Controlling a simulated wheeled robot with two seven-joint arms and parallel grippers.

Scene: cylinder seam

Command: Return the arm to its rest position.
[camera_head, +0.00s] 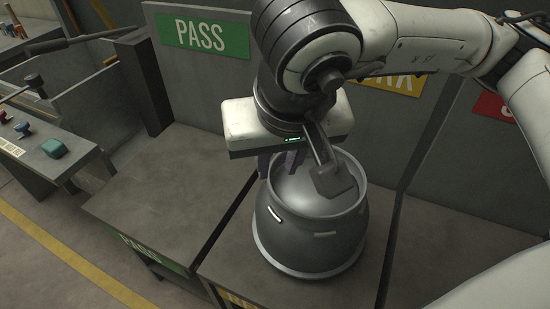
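My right arm (425,45) comes in from the upper right. My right gripper (278,163) hangs over the far left part of the rim of a grey metal cylinder (308,240). Its purplish fingers show only in part below the white gripper body, close to the rim. I cannot tell whether they touch the rim or how far apart they are. A grey block on a stem (335,180) hangs from the wrist in front of the cylinder's domed top. The cylinder stands upright on the middle bench section. My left gripper is not in view.
The left bench section below the green PASS sign (204,36) is bare. A yellow sign (395,82) is partly hidden by my arm, and a red sign (497,108) is at right. Dividing panels stand behind the benches. A side console (45,150) with knobs is at left.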

